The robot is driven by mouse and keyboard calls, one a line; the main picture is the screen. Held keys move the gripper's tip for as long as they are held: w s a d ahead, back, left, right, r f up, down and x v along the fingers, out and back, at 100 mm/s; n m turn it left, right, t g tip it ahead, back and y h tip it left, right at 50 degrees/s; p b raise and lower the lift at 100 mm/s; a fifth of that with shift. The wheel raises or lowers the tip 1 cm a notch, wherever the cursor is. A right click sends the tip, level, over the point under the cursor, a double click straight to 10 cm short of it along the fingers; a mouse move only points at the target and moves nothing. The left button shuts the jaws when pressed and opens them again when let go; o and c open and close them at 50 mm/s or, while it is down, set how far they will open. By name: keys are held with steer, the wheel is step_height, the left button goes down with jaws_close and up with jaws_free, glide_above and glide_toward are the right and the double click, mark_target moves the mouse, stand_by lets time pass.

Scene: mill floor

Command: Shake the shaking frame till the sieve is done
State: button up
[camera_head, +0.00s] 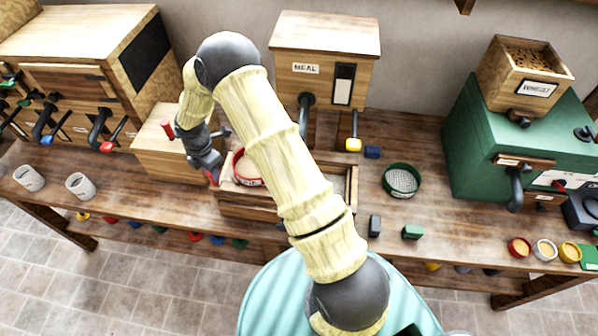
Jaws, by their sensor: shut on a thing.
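The shaking frame (262,211) is a low wooden box on the bench, partly hidden behind my arm. A red-rimmed sieve (240,180) sits in its left part, and a pale mesh shows at its right end. My gripper (213,178) is at the left end of the frame, shut on its red handle. The fingers are small and partly hidden. I cannot tell how much has passed through the sieve.
A green-rimmed sieve (402,180) lies to the right. The MEAL hopper (322,62) stands behind, and a green machine (487,150) stands right. A wooden box (172,150) is close on the left. Two pale cups (80,186) stand farther left.

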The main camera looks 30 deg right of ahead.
steer(key=shift+w+a, duration=0.55)
steer(key=shift+a, duration=0.15)
steer(key=o, duration=0.9)
steer(key=shift+w+a, duration=0.1)
steer(key=shift+o, duration=0.2)
steer(key=shift+s, duration=0.2)
step_height(320, 180, up, 9)
steer(key=p, duration=0.6)
steer(key=shift+w, duration=0.1)
